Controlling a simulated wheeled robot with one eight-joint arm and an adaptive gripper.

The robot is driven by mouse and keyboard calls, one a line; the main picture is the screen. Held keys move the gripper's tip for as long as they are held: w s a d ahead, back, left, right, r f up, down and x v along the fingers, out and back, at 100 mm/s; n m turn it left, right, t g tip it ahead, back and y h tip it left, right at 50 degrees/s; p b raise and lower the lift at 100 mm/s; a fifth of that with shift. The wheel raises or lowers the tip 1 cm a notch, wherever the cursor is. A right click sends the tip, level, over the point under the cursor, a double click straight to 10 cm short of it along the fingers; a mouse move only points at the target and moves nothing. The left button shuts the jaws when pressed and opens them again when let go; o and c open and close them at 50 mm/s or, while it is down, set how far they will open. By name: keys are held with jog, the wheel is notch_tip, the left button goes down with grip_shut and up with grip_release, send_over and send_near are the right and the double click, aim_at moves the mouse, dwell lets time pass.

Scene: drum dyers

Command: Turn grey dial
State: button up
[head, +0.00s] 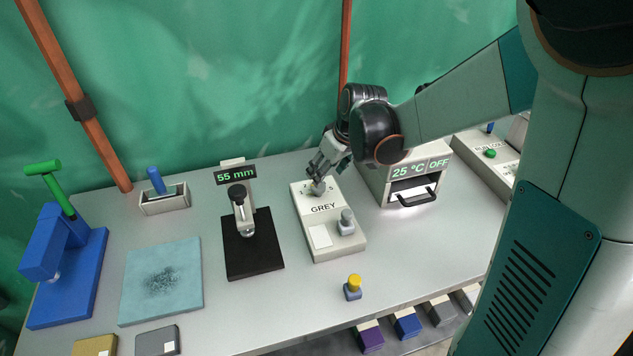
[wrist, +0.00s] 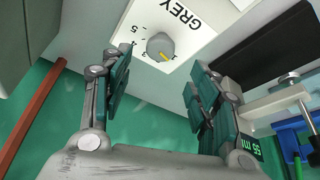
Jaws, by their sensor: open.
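The grey dial (wrist: 160,46) is a round knob with a yellow pointer mark, set on a white panel lettered GREY with numbers around the knob. In the wrist view the yellow mark points to the lower right, near the 1. The GREY box (head: 335,240) stands mid-table in the head view, with its dial (head: 318,188) at the far end, partly covered by my gripper (head: 318,175). In the wrist view my gripper (wrist: 160,85) is open, its fingers apart with the dial in the gap ahead of them. No contact with the dial shows.
A 55 mm gauge (head: 240,210) is to the left, and an oven reading 25 °C OFF (head: 410,175) to the right. A yellow-capped bottle (head: 353,287) stands in front. A green curtain hangs behind.

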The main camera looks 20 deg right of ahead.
aim_at(318, 190)
jog(key=b+x, duration=0.2)
jog(key=x, duration=0.5)
jog(key=shift+w+f, duration=0.2)
jog(key=shift+f, duration=0.15)
jog(key=c, duration=1)
